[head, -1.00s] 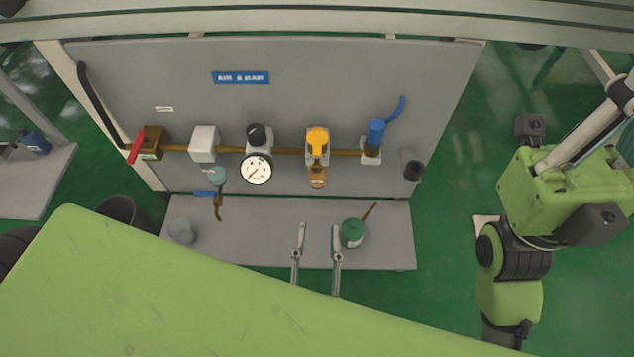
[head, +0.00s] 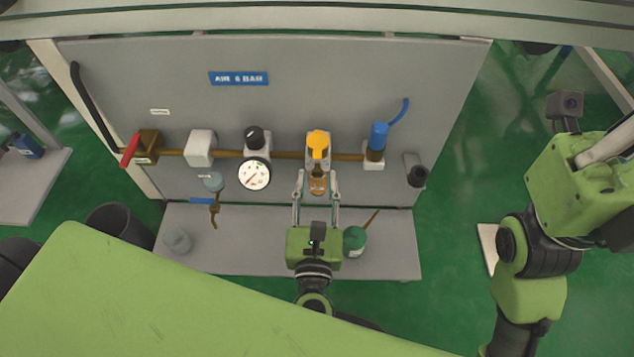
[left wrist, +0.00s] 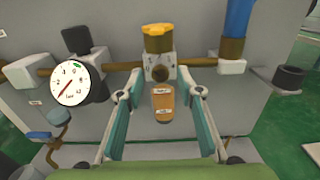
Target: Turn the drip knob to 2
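A yellow knob (head: 318,140) tops a fitting on the brown pipe along the grey panel; I take it as the drip knob. It also shows in the left wrist view (left wrist: 158,31), with a small round brown part (left wrist: 160,73) and an amber bowl (left wrist: 163,103) below it. In the left wrist view, the gripper (left wrist: 162,95) shows gaps on both sides of the bowl. My right gripper is not in view.
Left of the yellow knob are a gauge (head: 254,174), a black knob (head: 254,138) and a red-handled valve (head: 130,150). A blue fitting (head: 377,137) stands right. A green can (head: 355,240) and a cup (head: 177,240) sit on the grey shelf (head: 250,255).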

